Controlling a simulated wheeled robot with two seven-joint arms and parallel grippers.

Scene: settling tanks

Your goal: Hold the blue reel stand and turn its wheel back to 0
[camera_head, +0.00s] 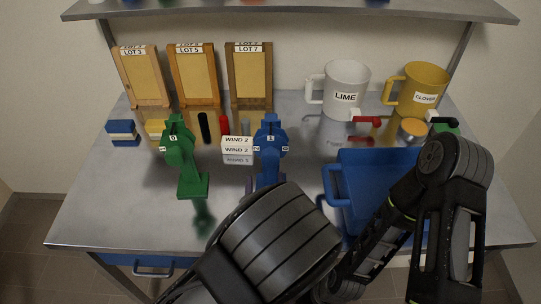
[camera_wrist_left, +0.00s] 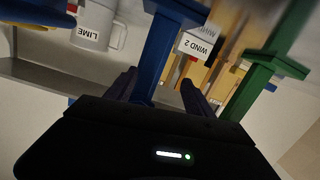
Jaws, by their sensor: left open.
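The blue reel stand (camera_head: 269,140) stands on the metal table, with its base partly hidden by my left arm. Its wheel shows a 1 at the top, with smaller marks at either side that are hard to read. In the left wrist view, which is upside down, the stand's blue post (camera_wrist_left: 160,48) rises between the two fingers of my left gripper (camera_wrist_left: 158,82). That gripper is open, with space at the sides of the post. My right gripper is not in view.
A green reel stand (camera_head: 186,160) is left of the blue one. White WIND 2 cards (camera_head: 237,149) sit between them. LIME (camera_head: 345,88) and CLOVER (camera_head: 419,88) mugs and several framed boards (camera_head: 194,76) line the back.

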